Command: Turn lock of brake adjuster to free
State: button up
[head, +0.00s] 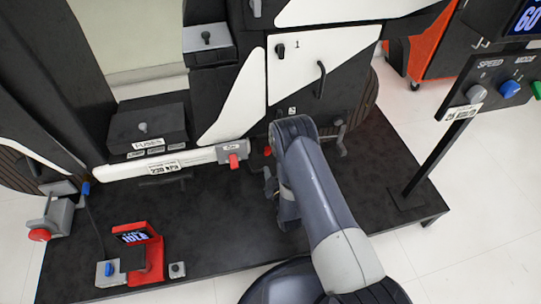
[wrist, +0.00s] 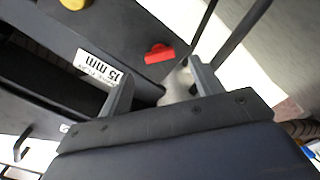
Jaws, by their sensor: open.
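A small red lever (wrist: 158,53) sits on a dark block in the wrist view, beside a white label (wrist: 98,68) reading "15 mm". It looks like the brake adjuster's lock, but its lettering is too small to confirm. In the head view a bit of red (head: 267,151) shows just left of my arm, probably the same lever. My gripper (wrist: 160,88) is open and empty, its two fingers apart and the lever beyond them. In the head view my gripper (head: 269,182) is partly hidden by my own arm.
A white tube with a red knob (head: 233,160) and a "230 kPa" label lies to the left. A FUSES box (head: 147,125), a red display stand (head: 150,255) and a SPEED/MODE panel (head: 495,80) stand around. The black platform's front middle (head: 225,235) is clear.

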aim_at(269, 153)
jog(key=b+x, duration=0.1)
jog(key=x, duration=0.4)
jog(key=shift+w+a, duration=0.1)
jog(key=shift+w, duration=0.3)
jog(key=shift+c, duration=0.3)
jog(key=c, duration=0.9)
